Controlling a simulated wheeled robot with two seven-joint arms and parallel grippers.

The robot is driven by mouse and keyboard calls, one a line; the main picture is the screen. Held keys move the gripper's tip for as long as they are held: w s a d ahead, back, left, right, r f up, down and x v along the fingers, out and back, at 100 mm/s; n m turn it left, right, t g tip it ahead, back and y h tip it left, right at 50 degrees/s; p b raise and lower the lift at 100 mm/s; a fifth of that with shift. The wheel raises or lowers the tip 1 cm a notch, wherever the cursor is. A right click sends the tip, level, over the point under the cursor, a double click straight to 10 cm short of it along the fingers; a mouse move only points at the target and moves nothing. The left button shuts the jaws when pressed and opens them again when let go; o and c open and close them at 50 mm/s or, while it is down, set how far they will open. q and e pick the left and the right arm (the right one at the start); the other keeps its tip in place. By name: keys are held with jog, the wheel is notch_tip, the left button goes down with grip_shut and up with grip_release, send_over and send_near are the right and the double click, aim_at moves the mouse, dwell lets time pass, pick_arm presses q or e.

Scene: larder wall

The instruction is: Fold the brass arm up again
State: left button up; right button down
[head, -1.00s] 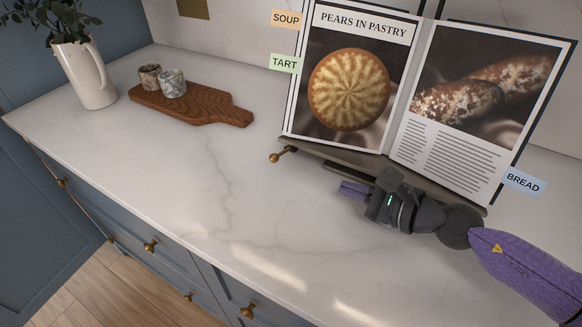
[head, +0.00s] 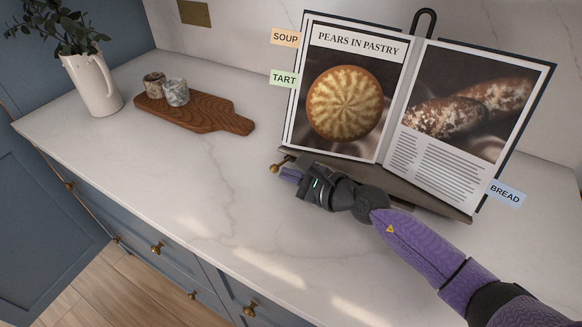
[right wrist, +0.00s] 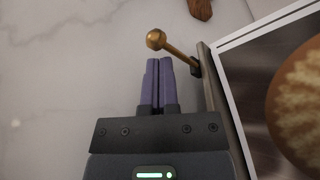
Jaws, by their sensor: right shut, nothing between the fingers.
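The brass arm (right wrist: 178,52) is a short rod with a ball end, joined to the left end of the book stand's ledge (head: 330,165). In the right wrist view it sticks out from the ledge, ball to the left. In the head view its ball (head: 276,167) shows just beyond my right gripper. My right gripper (head: 289,174) is shut and empty; its purple fingertips (right wrist: 158,62) lie just short of the rod in the right wrist view. I cannot tell whether they touch it. An open cookbook (head: 399,150) rests on the stand. My left gripper is not in view.
The marble counter (head: 190,190) is clear in the middle. Its front edge runs above blue drawers with brass knobs.

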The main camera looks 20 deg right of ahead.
jog(key=shift+w+d+r+m+g+y+p, duration=0.1)
jog(key=shift+r+m+g+y+p, duration=0.25)
jog(key=shift+r+m, duration=0.45)
dwell(0.6)
jog(key=shift+w+d+r+m+g, duration=0.15)
jog(key=shift+m+g, duration=0.1)
jog(key=shift+m, duration=0.45)
jog(key=m, duration=0.1)
jog(key=r+m+y, duration=0.1)
jog(key=shift+w+d+m+g, duration=0.3)
jog(key=shift+w+d+g, duration=0.05)
jog(key=shift+d+g, duration=0.05)
jog(key=shift+w+d+r+m+g+y, duration=0.35)
jog(key=shift+w+m+g+y, duration=0.1)
jog(key=shift+m, duration=0.55)
jog(key=m+b, duration=0.1)
jog(key=w+d+m+g+y+b, duration=0.1)
jog(key=shift+d+r+m+b, duration=0.15)
jog(key=shift+r+m+b, duration=0.15)
jog(key=shift+m+b, duration=0.1)
jog(key=shift+w, duration=0.1)
jog(key=shift+w+d+r, duration=0.1)
jog(key=shift+w+d, duration=0.05)
jog(key=shift+d, duration=0.05)
